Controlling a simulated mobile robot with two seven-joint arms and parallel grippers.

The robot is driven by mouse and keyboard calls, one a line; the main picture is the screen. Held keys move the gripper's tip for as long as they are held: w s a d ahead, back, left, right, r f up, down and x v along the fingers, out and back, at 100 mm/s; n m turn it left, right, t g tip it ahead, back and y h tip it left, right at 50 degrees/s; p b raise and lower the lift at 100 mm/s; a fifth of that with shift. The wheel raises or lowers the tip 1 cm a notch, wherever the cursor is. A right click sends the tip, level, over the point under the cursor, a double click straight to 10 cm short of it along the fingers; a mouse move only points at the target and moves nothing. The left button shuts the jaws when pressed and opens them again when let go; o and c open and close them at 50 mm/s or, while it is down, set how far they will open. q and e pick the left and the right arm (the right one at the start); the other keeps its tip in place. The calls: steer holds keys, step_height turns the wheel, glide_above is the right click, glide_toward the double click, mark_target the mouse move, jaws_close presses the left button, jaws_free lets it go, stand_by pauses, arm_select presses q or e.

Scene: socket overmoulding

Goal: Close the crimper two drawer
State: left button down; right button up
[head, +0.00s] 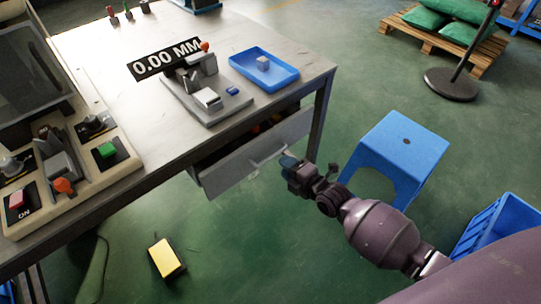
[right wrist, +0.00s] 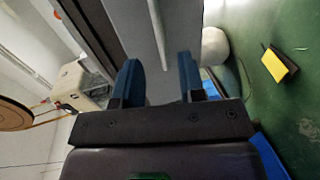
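A grey drawer (head: 240,165) under the workbench stands pulled out, and its inside shows dark with some small orange items. Its light bar handle (head: 268,160) is on the front face. My right gripper (head: 287,162) is just in front of the handle, to its right in the head view. In the right wrist view, the fingers of my right gripper (right wrist: 160,82) are apart with nothing between them. The drawer front (right wrist: 180,25) and the handle bar (right wrist: 158,28) lie just beyond the fingertips. I cannot tell if they touch. My left gripper is not in view.
The workbench (head: 150,40) carries a measuring device (head: 205,95) reading 0.00 MM, a blue tray (head: 264,72) and a control panel (head: 70,165). A blue stool (head: 405,145) stands right of my right gripper. A yellow box (head: 165,258) lies on the floor below the drawer.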

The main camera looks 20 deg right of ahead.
mark_target(273, 157)
steer(key=shift+b+x, duration=0.8)
steer(key=shift+x, duration=2.85)
steer(key=shift+c, duration=0.3)
jaws_close()
